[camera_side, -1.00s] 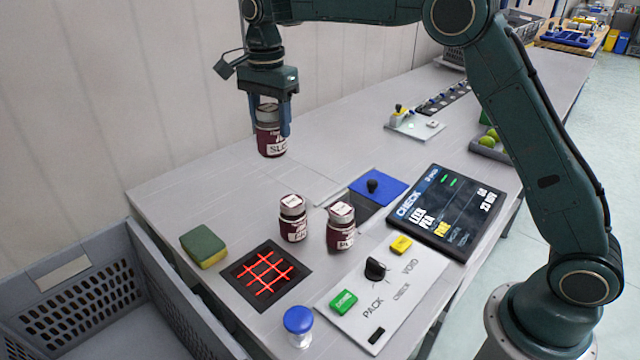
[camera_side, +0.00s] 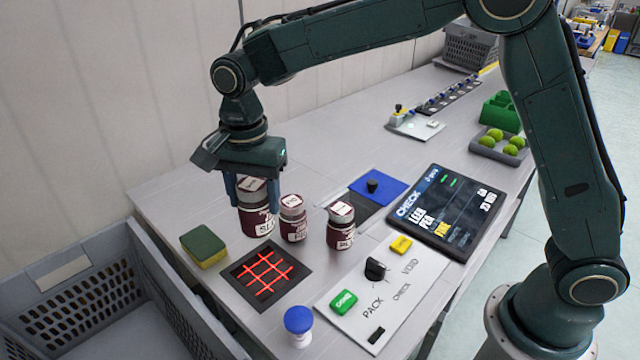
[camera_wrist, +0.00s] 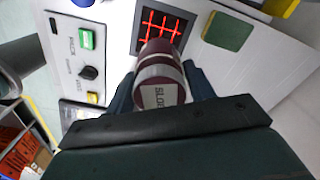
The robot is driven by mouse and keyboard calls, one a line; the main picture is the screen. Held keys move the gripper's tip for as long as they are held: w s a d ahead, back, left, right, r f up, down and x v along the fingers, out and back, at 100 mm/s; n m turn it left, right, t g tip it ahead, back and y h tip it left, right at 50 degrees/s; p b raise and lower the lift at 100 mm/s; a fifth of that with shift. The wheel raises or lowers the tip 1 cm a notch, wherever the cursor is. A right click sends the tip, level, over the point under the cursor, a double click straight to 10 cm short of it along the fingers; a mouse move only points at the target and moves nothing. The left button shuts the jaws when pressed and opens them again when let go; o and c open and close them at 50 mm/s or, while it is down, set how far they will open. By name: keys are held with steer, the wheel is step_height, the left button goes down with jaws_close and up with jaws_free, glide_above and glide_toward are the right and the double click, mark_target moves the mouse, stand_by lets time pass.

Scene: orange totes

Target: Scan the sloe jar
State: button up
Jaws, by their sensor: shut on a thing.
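The sloe jar (camera_side: 256,220) has a dark red body, a grey lid and a white label. My gripper (camera_side: 254,196) is shut on it and holds it upright above the table, just behind the scanner window. In the wrist view the sloe jar (camera_wrist: 162,84) sits between the fingers of my gripper (camera_wrist: 160,88), its lid label reading "SLOE". The scanner window (camera_side: 265,274), a dark square with a glowing red grid, lies in the table. It also shows beyond the jar in the wrist view (camera_wrist: 150,18).
Two similar jars stand right of the held one, a near one (camera_side: 293,219) and another (camera_side: 341,226). A sponge (camera_side: 203,246), a blue-topped item (camera_side: 298,322), a button panel (camera_side: 350,311) and a check screen (camera_side: 445,213) surround the scanner. A grey crate (camera_side: 165,290) is at front left.

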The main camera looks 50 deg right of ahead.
steer(key=shift+f, duration=0.1)
steer(key=shift+f, duration=4.15)
steer(key=shift+r, duration=0.15)
steer(key=shift+r, duration=2.15)
